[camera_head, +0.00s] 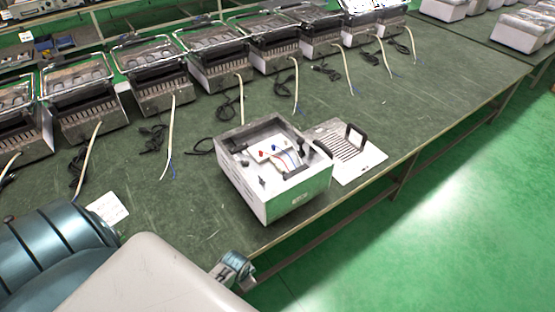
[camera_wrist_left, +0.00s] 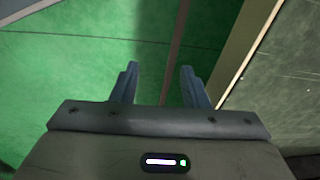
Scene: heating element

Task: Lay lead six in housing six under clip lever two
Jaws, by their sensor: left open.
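A row of several metal-topped housings stands along the back of the green bench; one of them (camera_head: 315,45) is right of the middle of the head view. I read no number on any. Pale leads, such as this one (camera_head: 343,75), hang out of their fronts onto the bench. I cannot tell which is lead six, and clip lever two cannot be made out. My left gripper (camera_wrist_left: 160,68) is open and empty in the left wrist view, over the floor beside the bench edge. Its fingers cannot be made out in the head view. My right gripper is not in view.
A white open-topped box (camera_head: 290,203) with coloured wires stands near the bench's front edge. A white plate (camera_head: 370,160) with a black handle lies right of it. A white card (camera_head: 107,208) lies at left. Black cords lie before the housings. The bench at right is clear.

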